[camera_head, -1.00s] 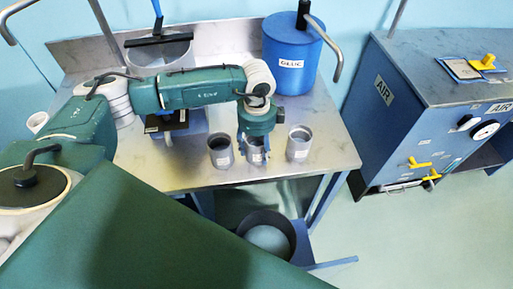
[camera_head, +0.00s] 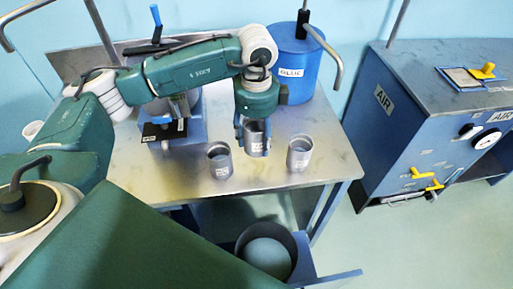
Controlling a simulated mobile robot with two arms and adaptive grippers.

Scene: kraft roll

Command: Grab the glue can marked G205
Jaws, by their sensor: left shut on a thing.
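Three small grey metal cans with pale labels are at the metal table's front part. My left gripper (camera_head: 254,138) comes down from above and is shut around the middle can (camera_head: 257,146), which appears raised a little above the table. The left can (camera_head: 219,161) and the right can (camera_head: 300,153) stand upright on either side of it, apart from the gripper. The labels are too small to read, so I cannot tell which can is G205. My right gripper is out of view.
The metal table (camera_head: 275,176) has a blue drum marked GLUE (camera_head: 293,72) at the back and a blue stand with a dark plate (camera_head: 160,132) at left. A dark bucket (camera_head: 265,252) is below the front edge. A blue AIR cabinet (camera_head: 400,130) stands right.

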